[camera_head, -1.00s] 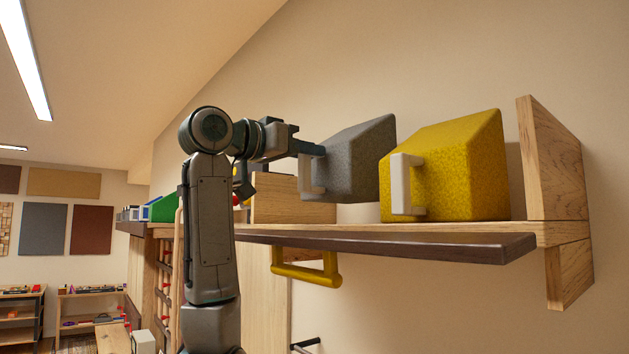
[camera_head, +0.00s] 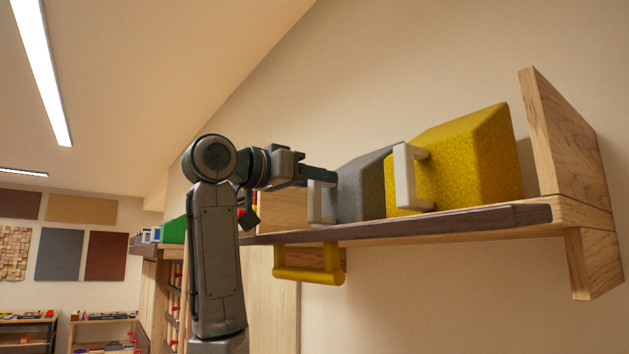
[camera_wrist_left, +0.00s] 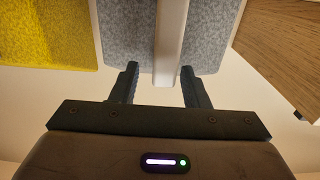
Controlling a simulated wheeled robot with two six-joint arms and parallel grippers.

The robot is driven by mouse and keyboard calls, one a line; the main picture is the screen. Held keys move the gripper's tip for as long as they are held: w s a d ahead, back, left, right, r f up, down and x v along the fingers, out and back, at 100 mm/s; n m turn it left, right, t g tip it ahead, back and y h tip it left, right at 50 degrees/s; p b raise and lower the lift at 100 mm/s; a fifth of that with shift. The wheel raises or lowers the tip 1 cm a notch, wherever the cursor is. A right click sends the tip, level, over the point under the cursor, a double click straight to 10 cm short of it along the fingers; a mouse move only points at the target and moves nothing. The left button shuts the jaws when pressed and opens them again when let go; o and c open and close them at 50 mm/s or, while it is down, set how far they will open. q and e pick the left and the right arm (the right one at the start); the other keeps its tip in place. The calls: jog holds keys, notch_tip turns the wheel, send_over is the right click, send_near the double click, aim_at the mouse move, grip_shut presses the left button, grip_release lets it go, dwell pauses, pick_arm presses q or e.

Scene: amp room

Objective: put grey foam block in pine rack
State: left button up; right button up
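The grey foam block (camera_head: 362,187), with a sloped top and a white handle (camera_head: 322,203), is in the pine rack (camera_head: 565,145), left of the yellow block. The shelf's front edge hides its base. My left gripper (camera_head: 325,175) is at the handle. In the left wrist view, the grey block (camera_wrist_left: 205,35) is ahead, and its white handle (camera_wrist_left: 169,45) lies between the two spread fingers of my left gripper (camera_wrist_left: 160,88), with gaps at both sides. My right gripper is out of view.
A yellow block (camera_head: 470,165) with a white handle stands right of the grey one. A pine board (camera_head: 285,212) stands at left. A dark front edge (camera_head: 420,222) runs along the shelf, with a yellow bar handle (camera_head: 308,272) below.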

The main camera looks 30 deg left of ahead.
pick_arm(q)
jog(key=shift+a+f, duration=0.1)
jog(key=shift+a, duration=0.05)
jog(key=shift+s+a+f+b, duration=0.15)
jog(key=shift+s+b, duration=0.1)
jog(key=shift+b, duration=0.35)
jog(key=b+v, duration=0.5)
jog(key=v, duration=0.6)
dwell(0.4)
